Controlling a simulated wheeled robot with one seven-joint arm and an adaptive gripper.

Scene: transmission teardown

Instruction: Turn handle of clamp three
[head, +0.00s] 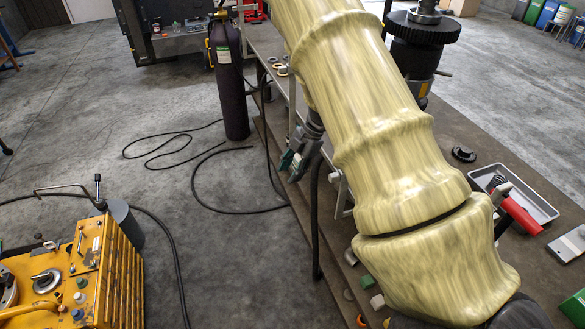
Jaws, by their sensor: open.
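My gripper (292,165) is partly visible left of my yellow-sleeved arm, over the bench's left edge. It points down and its jaws are open, with nothing seen between them. A pale bar-like part (341,190) shows just right of and below the gripper, partly behind my arm; I cannot tell whether it is a clamp handle. I cannot make out clamp three, as my arm covers much of the bench. A dark gear stack (424,40) on a shaft stands upright at the far end, right of my arm.
The bench (462,128) runs along my arm. A grey tray (532,203) and a red-handled tool (520,214) are at the right. A dark gas cylinder (231,90) stands left of the bench. A yellow machine (105,265) is lower left. Hoses (225,212) cross the otherwise open floor.

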